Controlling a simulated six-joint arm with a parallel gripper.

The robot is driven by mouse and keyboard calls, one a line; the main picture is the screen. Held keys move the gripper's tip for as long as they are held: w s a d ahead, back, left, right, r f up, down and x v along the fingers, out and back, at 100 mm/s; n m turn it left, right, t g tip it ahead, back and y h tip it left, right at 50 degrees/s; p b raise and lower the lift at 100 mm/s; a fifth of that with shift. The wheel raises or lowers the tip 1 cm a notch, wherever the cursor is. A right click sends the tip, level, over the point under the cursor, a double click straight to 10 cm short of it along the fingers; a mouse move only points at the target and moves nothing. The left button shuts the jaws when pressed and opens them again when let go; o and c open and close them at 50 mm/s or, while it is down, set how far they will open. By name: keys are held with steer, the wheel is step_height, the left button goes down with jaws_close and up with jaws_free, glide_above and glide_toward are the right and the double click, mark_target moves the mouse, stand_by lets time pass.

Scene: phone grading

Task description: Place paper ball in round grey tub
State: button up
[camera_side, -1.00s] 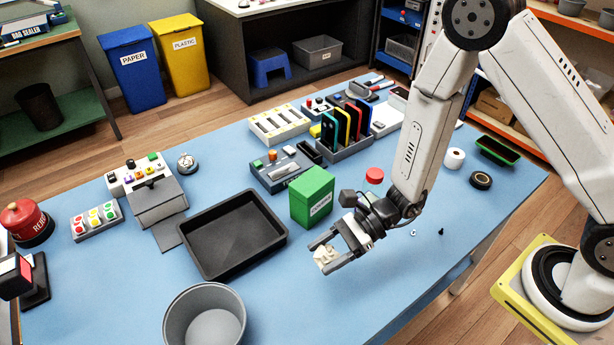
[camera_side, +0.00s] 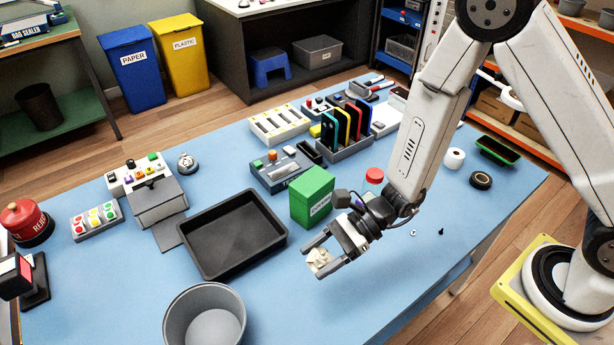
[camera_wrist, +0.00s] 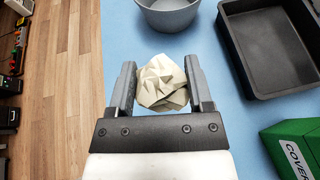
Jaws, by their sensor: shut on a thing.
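The crumpled, cream paper ball (camera_side: 319,262) is between the fingers of my gripper (camera_side: 318,260). In the wrist view the paper ball (camera_wrist: 161,83) fills the gap and touches both fingers of my gripper (camera_wrist: 161,86). The gripper is shut on it and holds it above the blue table, right of the black tray. The round grey tub (camera_side: 205,320) stands at the front edge of the side view, left of and nearer than the gripper, partly cut off. In the wrist view the tub (camera_wrist: 167,14) is ahead of the ball, and its inside looks empty.
An empty black tray (camera_side: 233,262) lies beside the tub. A green box (camera_side: 313,196) labelled as covers stands behind the gripper. The blue table between ball and tub is clear.

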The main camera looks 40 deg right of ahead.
steer(key=s+a+r+n+g, duration=0.1)
steer(key=s+a+r, duration=0.7)
steer(key=a+r, duration=0.1)
steer(key=shift+r+n+g, duration=0.3)
steer(key=shift+r+g, duration=0.1)
steer(key=w+a+f, duration=0.9)
steer(key=shift+w+a+f, duration=0.2)
steer(key=shift+w, duration=0.05)
